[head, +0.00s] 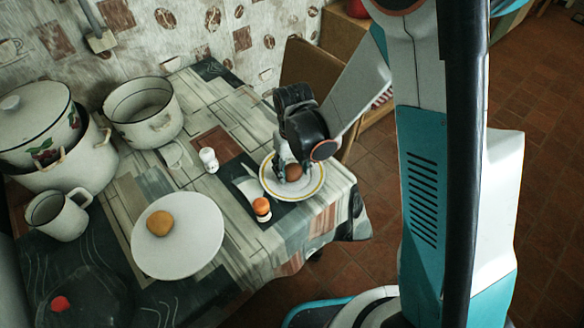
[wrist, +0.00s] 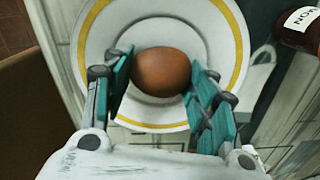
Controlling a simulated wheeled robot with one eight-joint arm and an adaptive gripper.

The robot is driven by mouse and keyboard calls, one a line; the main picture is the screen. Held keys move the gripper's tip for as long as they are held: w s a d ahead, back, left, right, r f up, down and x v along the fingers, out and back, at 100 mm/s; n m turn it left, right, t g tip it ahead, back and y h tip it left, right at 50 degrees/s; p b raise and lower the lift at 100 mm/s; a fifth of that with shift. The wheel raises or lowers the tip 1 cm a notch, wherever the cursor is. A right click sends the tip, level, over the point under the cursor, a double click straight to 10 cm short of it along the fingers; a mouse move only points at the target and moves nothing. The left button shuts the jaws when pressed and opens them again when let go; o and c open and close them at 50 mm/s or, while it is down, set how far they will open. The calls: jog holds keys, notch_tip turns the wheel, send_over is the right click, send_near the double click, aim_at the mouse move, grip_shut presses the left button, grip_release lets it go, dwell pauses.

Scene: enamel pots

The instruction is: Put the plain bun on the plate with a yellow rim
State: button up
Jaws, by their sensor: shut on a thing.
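The plain bun (wrist: 165,72) is smooth, brown and round. My gripper (wrist: 160,80) is shut on it, with a finger on each side. The plate with a yellow rim (wrist: 238,55) is white and lies right under the bun. I cannot tell whether the bun touches the plate. In the head view my gripper (head: 291,170) points down over the plate (head: 298,197) near the table's right end, and the bun (head: 293,173) shows partly between the fingers.
A larger white plate (head: 195,250) bears a golden-brown bun-like piece (head: 159,223). A small jar with an orange-brown top (head: 262,208) stands close to the rimmed plate. A white shaker (head: 209,160), an open pot (head: 145,120), a lidded pot (head: 38,125) and a mug (head: 62,217) stand farther left.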

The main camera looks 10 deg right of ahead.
aim_at(293, 167)
jog(key=shift+f, duration=0.2)
jog(key=o, duration=0.8)
jog(key=shift+r, duration=0.1)
notch_tip(293, 167, up, 12)
jog(key=p, duration=0.5)
jog(key=shift+r, duration=0.15)
